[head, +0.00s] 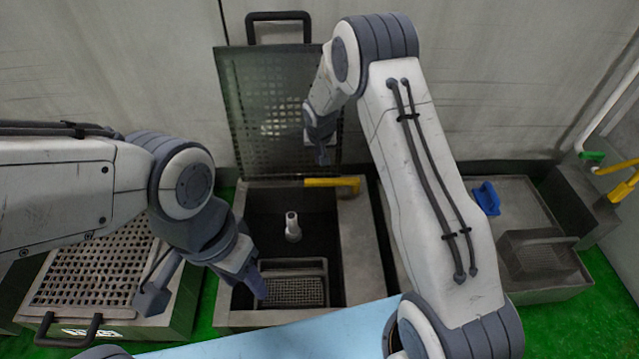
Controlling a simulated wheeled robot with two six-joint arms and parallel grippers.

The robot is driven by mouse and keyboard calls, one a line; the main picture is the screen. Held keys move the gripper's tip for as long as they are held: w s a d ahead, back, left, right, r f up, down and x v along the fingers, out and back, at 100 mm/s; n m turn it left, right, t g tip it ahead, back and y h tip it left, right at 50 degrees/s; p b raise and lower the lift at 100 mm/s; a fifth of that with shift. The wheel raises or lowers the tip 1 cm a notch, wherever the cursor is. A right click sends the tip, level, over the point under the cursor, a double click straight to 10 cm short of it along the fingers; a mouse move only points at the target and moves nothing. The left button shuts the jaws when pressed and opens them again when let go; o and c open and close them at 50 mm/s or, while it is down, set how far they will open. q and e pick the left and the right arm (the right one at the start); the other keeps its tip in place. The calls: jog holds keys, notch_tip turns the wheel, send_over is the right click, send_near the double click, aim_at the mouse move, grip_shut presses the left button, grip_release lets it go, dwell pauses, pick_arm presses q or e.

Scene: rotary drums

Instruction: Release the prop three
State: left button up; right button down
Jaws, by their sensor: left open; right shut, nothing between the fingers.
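The middle box (365,260) is open, and its perforated lid (262,110) stands upright behind it with a dark handle on top. A yellow bar (333,182) lies along the box's back edge, below the lid; I cannot tell for sure whether it is the prop. My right gripper (321,152) is shut and empty in front of the lid, a little above the yellow bar. My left gripper (205,288) is open and empty over the box's front left wall, with one finger over the opening.
Inside the box are an upright white post (292,227) and a mesh tray (293,290). A closed perforated box (95,270) stands left. A grey box (545,262) with a blue piece (487,198) stands right. A light blue surface (270,335) lies in front.

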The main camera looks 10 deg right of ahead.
aim_at(332, 186)
jog(key=shift+w+d+f, duration=0.1)
jog(key=shift+f, duration=0.05)
jog(key=shift+f, duration=0.15)
jog(key=b+x, duration=0.5)
jog(key=x, duration=0.4)
jog(key=shift+f, duration=0.35)
jog(key=shift+w, duration=0.15)
